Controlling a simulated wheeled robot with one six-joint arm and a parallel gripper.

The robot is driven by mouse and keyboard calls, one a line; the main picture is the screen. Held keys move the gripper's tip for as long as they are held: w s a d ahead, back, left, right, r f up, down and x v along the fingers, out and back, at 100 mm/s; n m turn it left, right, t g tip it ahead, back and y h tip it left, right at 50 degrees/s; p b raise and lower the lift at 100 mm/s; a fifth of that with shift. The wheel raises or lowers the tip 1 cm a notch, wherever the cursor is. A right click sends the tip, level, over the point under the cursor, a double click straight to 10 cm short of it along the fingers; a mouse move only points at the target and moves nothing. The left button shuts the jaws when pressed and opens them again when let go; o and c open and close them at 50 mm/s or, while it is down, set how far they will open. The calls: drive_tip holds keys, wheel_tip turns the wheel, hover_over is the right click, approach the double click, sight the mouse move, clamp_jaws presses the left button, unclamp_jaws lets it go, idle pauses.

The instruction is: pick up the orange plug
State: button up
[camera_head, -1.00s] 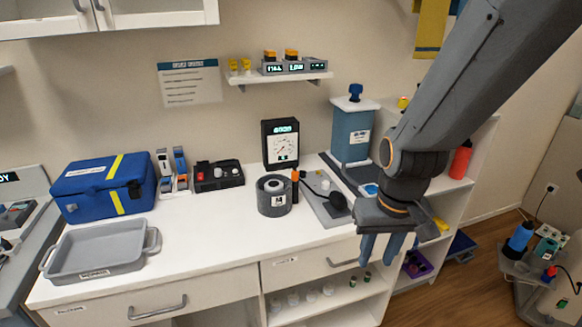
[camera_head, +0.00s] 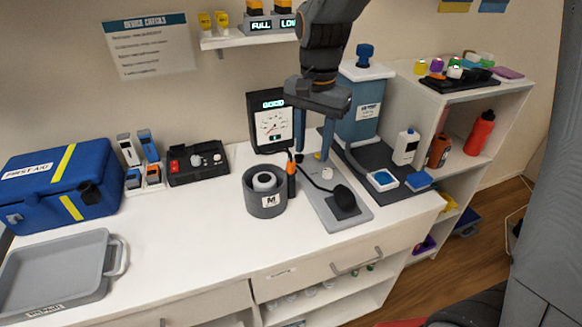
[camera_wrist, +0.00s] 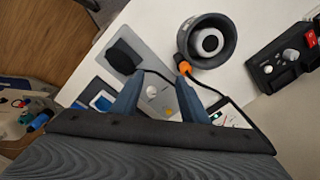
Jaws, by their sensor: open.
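The orange plug (camera_head: 291,170), orange with dark parts, stands upright against the right side of the grey cylindrical holder (camera_head: 266,206) on the white bench. In the wrist view the orange plug (camera_wrist: 184,67) shows at the rim of the holder (camera_wrist: 222,56), beyond the fingertips. A dark cable runs by it. My gripper (camera_head: 311,154) is open with its two blue fingers pointing down, just right of the plug in the head view. In the wrist view nothing is between the fingers of my gripper (camera_wrist: 158,82). How far above the bench the fingertips are is hard to tell.
A gauge box (camera_head: 270,126) stands behind the plug. A wall shelf (camera_head: 245,40) is close to my arm. The bench front left of the holder is clear.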

sight(291, 162)
drive_tip(key=w+a, duration=0.1)
drive_tip(key=a+r+m, duration=0.1)
drive_tip(key=w+a+m, duration=0.1)
drive_tip(key=a, duration=0.1)
drive_tip(key=shift+w+r, duration=0.3)
drive_tip(key=shift+r, duration=0.1)
drive_tip(key=shift+w+a+f+p, duration=0.15)
drive_tip(key=shift+f+p, duration=0.5)
drive_tip(key=shift+f, duration=1.25)
drive_tip(key=shift+s+a+f+p, duration=0.15)
drive_tip(key=shift+f+p, duration=0.5)
drive_tip(key=shift+f, duration=1.2)
drive_tip(key=shift+w, duration=0.1)
clamp_jaws()
